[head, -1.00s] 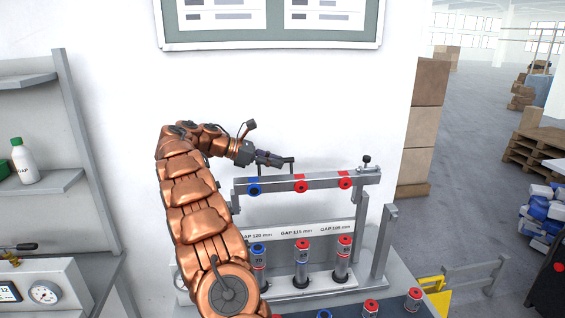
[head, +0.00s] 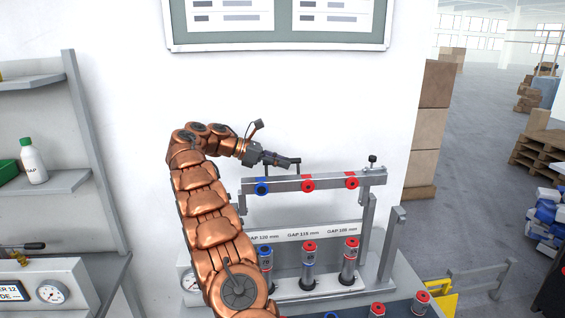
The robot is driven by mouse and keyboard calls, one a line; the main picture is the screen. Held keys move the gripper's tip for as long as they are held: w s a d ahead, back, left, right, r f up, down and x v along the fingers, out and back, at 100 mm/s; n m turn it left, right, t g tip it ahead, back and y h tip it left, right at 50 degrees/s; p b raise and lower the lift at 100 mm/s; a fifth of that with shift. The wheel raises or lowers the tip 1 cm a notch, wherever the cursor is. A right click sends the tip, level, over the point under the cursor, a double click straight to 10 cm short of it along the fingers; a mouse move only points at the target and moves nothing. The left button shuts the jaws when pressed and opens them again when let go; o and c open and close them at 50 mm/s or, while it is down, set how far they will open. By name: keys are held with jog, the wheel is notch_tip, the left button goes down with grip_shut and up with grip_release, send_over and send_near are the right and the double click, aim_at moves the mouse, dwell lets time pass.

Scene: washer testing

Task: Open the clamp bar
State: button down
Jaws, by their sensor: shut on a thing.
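The clamp bar (head: 330,182) is a grey horizontal bar with one blue and two red round pads on its front and a black knob (head: 372,160) at its right end. It stands above a test fixture with upright cylinders (head: 309,253), clear of their tops. My gripper (head: 290,163) comes from the left and is shut on the handle (head: 299,167) on top of the bar. The fingers hide part of the handle. The bar looks nearly level. I cannot tell whether its right end touches the post (head: 367,235) behind it.
A second grey post (head: 394,230) stands right of the fixture. More cylinders stand on a dark surface in front (head: 377,309). Shelves with a white bottle (head: 33,161) and a gauge (head: 52,292) are at left. A wall is close behind.

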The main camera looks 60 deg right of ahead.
jog(key=shift+w+f, duration=0.1)
jog(key=shift+f, duration=0.05)
jog(key=c, duration=1.2)
grip_release()
jog(key=shift+c, duration=0.2)
jog(key=shift+o, duration=0.7)
